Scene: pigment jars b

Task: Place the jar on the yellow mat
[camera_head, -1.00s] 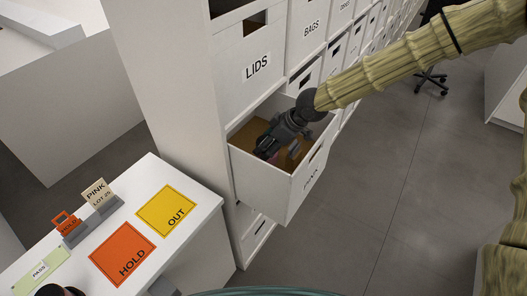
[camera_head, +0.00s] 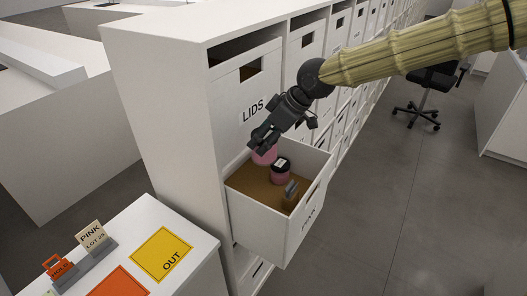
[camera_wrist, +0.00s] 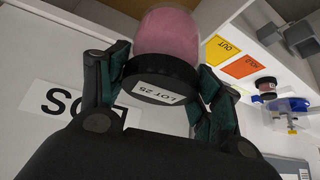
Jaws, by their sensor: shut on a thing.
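My gripper (camera_head: 262,138) is shut on a pink jar with a black lid. The held jar (camera_head: 264,156) hangs under my fingers, just above the open drawer, partly hidden by them in the head view. In the wrist view the held jar (camera_wrist: 168,36) sits between both fingers, its lid marked LOT 25 toward the camera. The yellow mat (camera_head: 150,251), marked OUT, lies on the white table at lower left, apart from my gripper. The yellow mat also shows in the wrist view (camera_wrist: 216,49).
The open drawer (camera_head: 250,219) holds another pink jar (camera_head: 281,175) with a black lid and a small divider-like piece (camera_head: 290,192). An orange mat (camera_head: 118,284) lies beside the yellow one. A PINK LOT 25 sign (camera_head: 91,235) and an orange HOLD tag (camera_head: 60,269) stand behind.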

